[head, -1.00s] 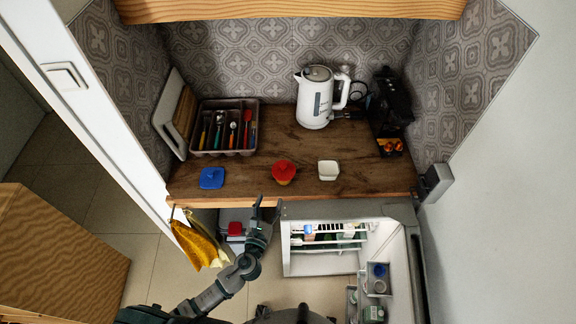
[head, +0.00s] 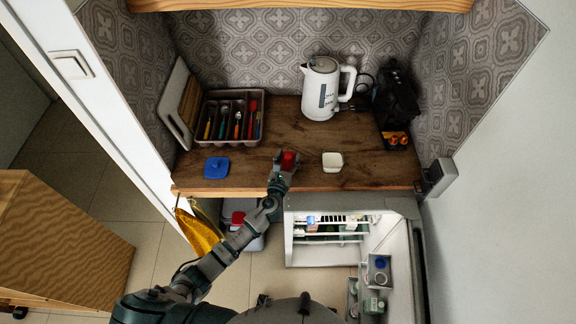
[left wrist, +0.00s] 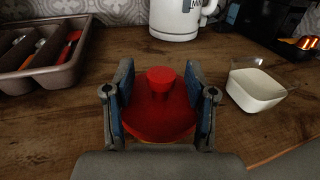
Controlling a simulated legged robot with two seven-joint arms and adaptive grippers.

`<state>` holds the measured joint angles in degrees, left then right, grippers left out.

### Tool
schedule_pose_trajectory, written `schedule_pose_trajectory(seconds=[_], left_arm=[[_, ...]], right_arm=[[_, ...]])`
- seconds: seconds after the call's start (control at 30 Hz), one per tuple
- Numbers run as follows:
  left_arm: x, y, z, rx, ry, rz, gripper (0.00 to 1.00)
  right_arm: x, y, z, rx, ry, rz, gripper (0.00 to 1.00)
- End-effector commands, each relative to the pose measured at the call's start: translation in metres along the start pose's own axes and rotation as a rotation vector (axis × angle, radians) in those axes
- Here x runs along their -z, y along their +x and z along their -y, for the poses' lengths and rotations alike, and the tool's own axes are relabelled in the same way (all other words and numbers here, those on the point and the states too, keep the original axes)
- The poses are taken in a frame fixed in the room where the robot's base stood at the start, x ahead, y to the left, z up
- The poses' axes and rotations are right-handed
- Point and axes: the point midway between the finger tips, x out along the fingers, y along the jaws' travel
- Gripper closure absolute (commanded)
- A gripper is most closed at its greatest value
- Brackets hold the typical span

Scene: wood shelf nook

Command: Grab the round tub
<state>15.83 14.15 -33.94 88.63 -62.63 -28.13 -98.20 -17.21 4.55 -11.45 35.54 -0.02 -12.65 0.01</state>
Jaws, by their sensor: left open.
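The round tub (head: 289,157) has a red lid with a knob and stands on the wooden counter near its front edge. In the left wrist view the red lid (left wrist: 160,112) fills the middle, with a thin strip of yellow-orange body below it. My left gripper (head: 285,164) is open at the tub. In the left wrist view its fingers (left wrist: 158,88) stand one on each side of the lid; whether they touch it I cannot tell. Most of the tub's body is hidden. My right gripper is not in view.
A white square dish (head: 333,160) stands just right of the tub, and a blue lidded container (head: 216,168) to the left. A cutlery tray (head: 228,139), kettle (head: 321,90) and black machine (head: 397,104) stand behind. An open fridge (head: 330,238) is below the counter.

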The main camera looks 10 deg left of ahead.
Motion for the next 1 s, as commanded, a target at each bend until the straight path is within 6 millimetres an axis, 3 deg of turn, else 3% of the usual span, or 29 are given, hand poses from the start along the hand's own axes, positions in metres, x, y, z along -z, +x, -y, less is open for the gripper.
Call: schedule_pose_trajectory(seconds=[0.23, 0.47, 1.0], left_arm=[[-0.0002, 0.0014, 0.0002, 0.000, -0.001, 0.000, 0.44], [0.0000, 0.0017, 0.0000, 0.000, -0.001, 0.000, 1.00], [-0.0078, 0.0018, -0.0004, -0.001, -0.001, 0.002, 1.00]], right_arm=[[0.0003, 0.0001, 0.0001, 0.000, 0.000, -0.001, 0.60], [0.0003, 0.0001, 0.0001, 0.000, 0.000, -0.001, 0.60], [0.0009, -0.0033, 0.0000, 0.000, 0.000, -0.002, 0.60]])
